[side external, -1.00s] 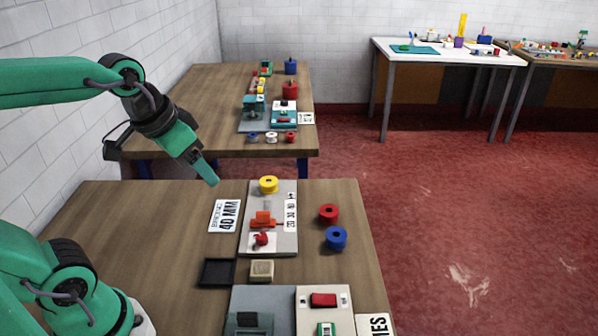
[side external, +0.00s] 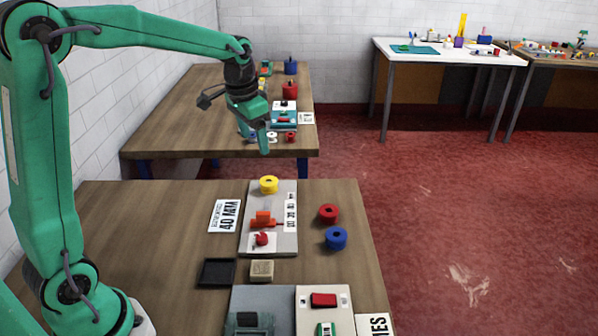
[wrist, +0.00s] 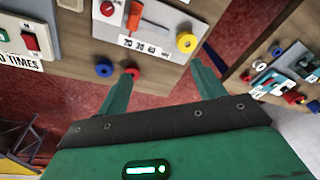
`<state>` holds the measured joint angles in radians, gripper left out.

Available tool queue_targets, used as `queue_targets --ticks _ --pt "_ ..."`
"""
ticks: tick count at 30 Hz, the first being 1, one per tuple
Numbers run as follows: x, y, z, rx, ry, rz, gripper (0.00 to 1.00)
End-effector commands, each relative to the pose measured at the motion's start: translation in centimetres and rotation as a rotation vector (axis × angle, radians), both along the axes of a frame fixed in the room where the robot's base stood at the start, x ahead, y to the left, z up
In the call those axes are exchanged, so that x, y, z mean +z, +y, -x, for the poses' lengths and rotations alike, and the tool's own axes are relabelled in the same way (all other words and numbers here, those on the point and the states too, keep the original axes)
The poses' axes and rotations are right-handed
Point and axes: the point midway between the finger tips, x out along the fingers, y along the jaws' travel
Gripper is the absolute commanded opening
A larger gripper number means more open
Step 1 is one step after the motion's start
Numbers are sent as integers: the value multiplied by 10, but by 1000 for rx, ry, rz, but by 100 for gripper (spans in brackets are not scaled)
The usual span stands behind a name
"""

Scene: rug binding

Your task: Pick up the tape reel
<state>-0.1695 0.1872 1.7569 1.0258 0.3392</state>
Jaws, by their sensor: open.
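Several reels show, and I cannot tell which one the task means. A yellow reel (side external: 269,185) sits at the far end of a grey board (side external: 285,246). A red reel (side external: 328,213) and a blue reel (side external: 336,238) lie on the table right of the board. My gripper (side external: 265,146) is open and empty, raised in the air, above the yellow reel in the picture. In the wrist view the open jaws (wrist: 162,70) point towards the table. The yellow reel (wrist: 187,42) shows near the right finger, the red reel (wrist: 132,71) at the left fingertip, the blue reel (wrist: 104,70) left of it.
The board holds an orange part (side external: 263,220) and a red knob (side external: 262,239). A label card (side external: 225,216), a black tray (side external: 216,272) and a beige block (side external: 262,271) lie nearby. Machines stand at the front. Another table (side external: 190,110) with more items stands behind.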

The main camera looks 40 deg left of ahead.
Motion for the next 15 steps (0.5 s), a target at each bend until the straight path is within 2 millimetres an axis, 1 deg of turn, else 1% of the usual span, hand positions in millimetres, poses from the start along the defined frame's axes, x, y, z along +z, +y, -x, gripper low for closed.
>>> queue_targets --ticks 1,6,12,15 --pt "-9 5 -9 -5 17 0 68" --pt "-35 22 -36 -27 62 3 68" --pt "-72 42 -63 -56 112 9 68" --pt "-90 51 -74 -69 136 14 68"
